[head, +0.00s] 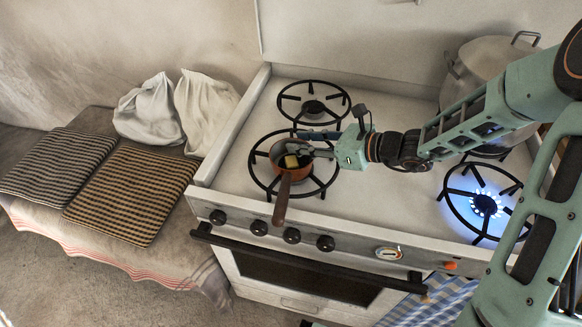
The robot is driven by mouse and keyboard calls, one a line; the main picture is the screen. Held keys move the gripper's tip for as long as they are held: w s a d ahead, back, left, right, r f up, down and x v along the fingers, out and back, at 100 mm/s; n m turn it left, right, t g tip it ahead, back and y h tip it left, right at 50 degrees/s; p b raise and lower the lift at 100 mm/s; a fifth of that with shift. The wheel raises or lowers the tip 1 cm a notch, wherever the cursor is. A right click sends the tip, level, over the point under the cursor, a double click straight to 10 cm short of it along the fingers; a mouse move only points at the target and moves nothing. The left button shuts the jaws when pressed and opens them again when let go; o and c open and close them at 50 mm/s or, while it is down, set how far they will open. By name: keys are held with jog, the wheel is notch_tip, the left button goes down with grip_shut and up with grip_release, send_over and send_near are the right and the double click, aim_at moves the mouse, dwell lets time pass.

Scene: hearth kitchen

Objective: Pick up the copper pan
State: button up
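The copper pan (290,173) sits on the front left burner of the white stove, its brown handle (281,201) pointing toward the stove's front edge. A small yellow piece (291,161) lies inside it. My gripper (298,148) reaches in from the right, with its dark fingers over the pan's far right rim. The fingers hide part of that rim. I cannot tell whether they touch the pan or how far apart they are.
A lit burner (486,205) with a blue flame is at the front right. A large metal pot (482,67) stands at the back right. The back left burner (313,104) is empty. A bench with checked cushions (131,194) and white sacks (150,110) is left of the stove.

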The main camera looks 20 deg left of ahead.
jog(key=shift+c, duration=0.3)
grip_shut()
jog(key=shift+r, duration=0.1)
